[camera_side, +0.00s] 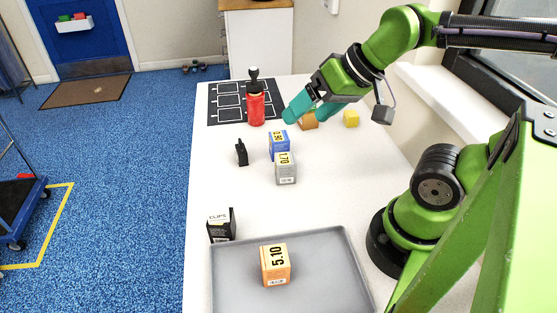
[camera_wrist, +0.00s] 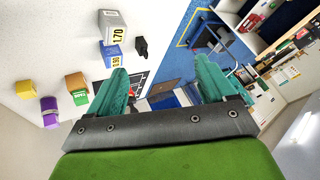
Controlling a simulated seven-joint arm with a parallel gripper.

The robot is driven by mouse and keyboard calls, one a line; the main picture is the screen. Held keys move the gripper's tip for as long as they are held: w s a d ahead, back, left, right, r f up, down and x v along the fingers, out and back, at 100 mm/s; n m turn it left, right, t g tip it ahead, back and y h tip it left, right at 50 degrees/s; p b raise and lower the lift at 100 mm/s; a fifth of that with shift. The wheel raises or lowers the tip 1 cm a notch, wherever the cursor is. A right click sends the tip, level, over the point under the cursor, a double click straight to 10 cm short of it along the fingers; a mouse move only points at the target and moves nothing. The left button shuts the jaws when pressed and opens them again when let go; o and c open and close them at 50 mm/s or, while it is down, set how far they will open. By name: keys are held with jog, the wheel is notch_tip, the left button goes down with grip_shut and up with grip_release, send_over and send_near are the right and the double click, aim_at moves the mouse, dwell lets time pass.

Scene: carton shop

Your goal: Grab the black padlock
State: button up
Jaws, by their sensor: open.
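The small black padlock (camera_side: 241,152) stands on the white table, left of the blue carton, in the side view. It also shows in the wrist view (camera_wrist: 141,47), beyond the left finger and beside the blue carton. My gripper (camera_side: 302,112) has teal fingers and is above the table, behind and to the right of the padlock. In the wrist view the fingers (camera_wrist: 162,70) are spread apart with nothing held between them.
A blue carton (camera_side: 278,139) and grey carton (camera_side: 286,173) stand right of the padlock. A red bottle (camera_side: 256,110) stands on a black mat (camera_side: 222,118) behind. A black box (camera_side: 221,225) and a grey tray (camera_side: 335,275) with an orange carton (camera_side: 273,268) are in front. Table left of the padlock is clear.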

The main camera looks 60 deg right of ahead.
jog(key=w+f+g, duration=0.2)
jog(key=w, duration=0.2)
jog(key=m+g+h, duration=0.2)
jog(key=m+g, duration=0.3)
jog(key=m, duration=1)
send_over(241, 151)
notch_tip(241, 151, down, 7)
jog(key=d+r+m, duration=0.1)
jog(key=r+m, duration=0.1)
jog(key=m, duration=0.4)
jog(key=shift+m, duration=0.3)
jog(key=f, duration=1.1)
jog(key=shift+w+d+f, duration=0.15)
jog(key=shift+w+f, duration=0.35)
jog(key=shift+f, duration=2.55)
jog(key=c, duration=1.3)
